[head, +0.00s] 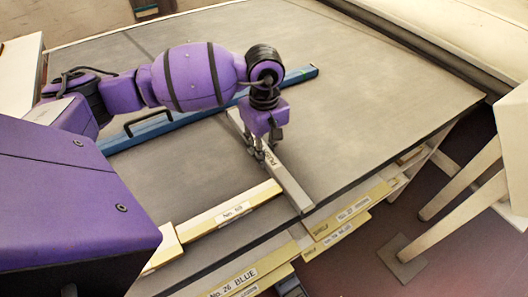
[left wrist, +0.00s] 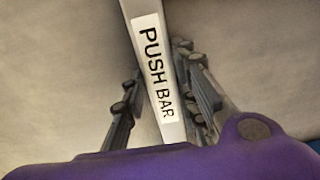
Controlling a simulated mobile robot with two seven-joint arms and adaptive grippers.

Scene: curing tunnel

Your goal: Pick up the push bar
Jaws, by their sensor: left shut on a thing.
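The push bar (head: 292,190) is a long pale grey bar with a white label. It lies slantwise at the front part of the grey table top (head: 370,90). My left gripper (head: 264,154) comes down on it from above and is shut on it near its middle. In the left wrist view the bar (left wrist: 160,75), labelled PUSH BAR, runs between the two fingers (left wrist: 162,105). I cannot tell if the bar is lifted off the table. The gripper hides part of the bar in the head view. My right gripper is not in view.
A blue bar (head: 300,75) with a black handle (head: 148,122) lies behind my arm. A yellow labelled strip (head: 250,201) lies left of the push bar. Labelled shelf edges (head: 338,232) run below the table's front. White legs (head: 455,185) stand at right. The table's right part is clear.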

